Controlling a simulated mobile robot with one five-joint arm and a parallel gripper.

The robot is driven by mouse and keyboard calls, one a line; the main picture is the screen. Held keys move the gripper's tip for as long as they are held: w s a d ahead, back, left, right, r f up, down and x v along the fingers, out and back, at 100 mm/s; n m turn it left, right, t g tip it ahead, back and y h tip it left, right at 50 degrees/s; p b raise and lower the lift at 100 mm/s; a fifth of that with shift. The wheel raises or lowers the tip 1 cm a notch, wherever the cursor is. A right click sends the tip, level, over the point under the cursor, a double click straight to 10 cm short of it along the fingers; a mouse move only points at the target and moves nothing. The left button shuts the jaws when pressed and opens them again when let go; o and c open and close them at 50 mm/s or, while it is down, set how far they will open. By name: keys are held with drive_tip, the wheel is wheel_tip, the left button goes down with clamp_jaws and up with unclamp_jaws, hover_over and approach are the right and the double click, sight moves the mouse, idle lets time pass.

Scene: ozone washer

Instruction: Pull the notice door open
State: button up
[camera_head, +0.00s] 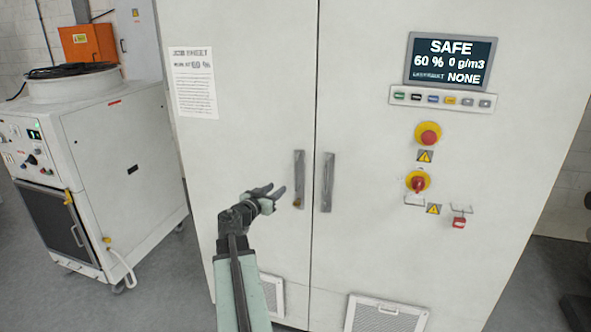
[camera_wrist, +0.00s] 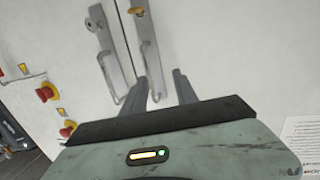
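The notice door (camera_head: 240,110) is the white cabinet's left door, with a printed job sheet (camera_head: 195,82) on it; the sheet also shows in the wrist view (camera_wrist: 301,142). Its grey vertical handle (camera_head: 299,172) is by the centre seam, with a brass-coloured piece at its lower end; the handle also shows in the wrist view (camera_wrist: 150,45). The door looks shut. My gripper (camera_head: 277,189) is open and empty, just left of the handle's lower part in the head view. In the wrist view the two fingers (camera_wrist: 161,88) are apart, with the handle beyond them; contact is not visible.
The right door's handle (camera_head: 327,182) is close beside the seam. The right door carries a display (camera_head: 451,61) reading SAFE, a red button (camera_head: 429,134) and a red switch (camera_head: 418,184). A white wheeled machine (camera_head: 125,160) stands left. Grey floor is clear between it and the cabinet.

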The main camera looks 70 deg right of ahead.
sight(295, 175)
drive_tip(key=shift+h, duration=0.4)
drive_tip(key=s+d, duration=0.1)
drive_tip(key=d, duration=0.2)
drive_tip(key=s+d+r, duration=0.1)
drive_tip(key=d, duration=0.2)
drive_tip(key=s+d+r, duration=0.1)
drive_tip(key=s+d, duration=0.1)
drive_tip(key=d, duration=0.2)
drive_tip(key=shift+s, duration=0.1)
drive_tip(key=shift+c, duration=0.3)
clamp_jaws()
drive_tip(key=shift+m, duration=0.3)
